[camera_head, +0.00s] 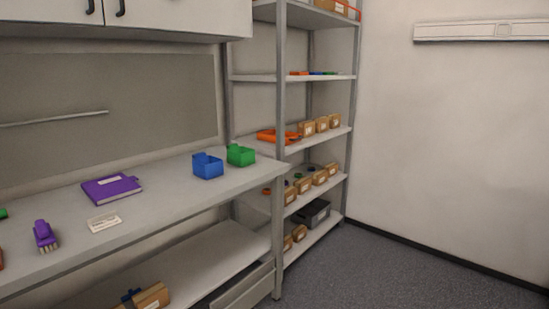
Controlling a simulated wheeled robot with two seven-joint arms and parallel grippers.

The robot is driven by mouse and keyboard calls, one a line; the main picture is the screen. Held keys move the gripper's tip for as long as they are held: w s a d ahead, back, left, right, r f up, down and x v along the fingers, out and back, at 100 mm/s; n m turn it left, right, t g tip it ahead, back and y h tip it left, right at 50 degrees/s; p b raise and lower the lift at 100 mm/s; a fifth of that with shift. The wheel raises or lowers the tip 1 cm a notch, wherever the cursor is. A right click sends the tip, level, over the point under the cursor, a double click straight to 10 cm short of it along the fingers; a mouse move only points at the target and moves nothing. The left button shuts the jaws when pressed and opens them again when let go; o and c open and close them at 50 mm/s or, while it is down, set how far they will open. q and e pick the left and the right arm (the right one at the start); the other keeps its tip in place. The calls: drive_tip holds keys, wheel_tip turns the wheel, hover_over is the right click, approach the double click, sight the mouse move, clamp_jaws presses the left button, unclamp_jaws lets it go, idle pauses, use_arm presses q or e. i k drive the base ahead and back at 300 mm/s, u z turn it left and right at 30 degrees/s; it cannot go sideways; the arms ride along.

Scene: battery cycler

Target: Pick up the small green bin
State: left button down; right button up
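The small green bin (241,156) stands upright on the bench top (165,209), near its far right end. A blue bin (208,166) of similar size stands just to the left of it and a little nearer. No gripper is close to the green bin in this view. Neither my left gripper nor my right gripper shows in the head view.
A purple notebook (111,188), a white card (104,222) and a purple brush (45,236) lie on the bench. A metal shelf unit (282,130) with small boxes stands behind its right end. Wall cabinets (180,16) hang above. The floor (390,266) at right is clear.

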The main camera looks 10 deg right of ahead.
sight(241, 156)
drive_tip(key=u, duration=1)
drive_tip(key=k, duration=0.15)
drive_tip(key=z, duration=1.25)
drive_tip(key=i, duration=0.8)
drive_tip(key=z, duration=0.2)
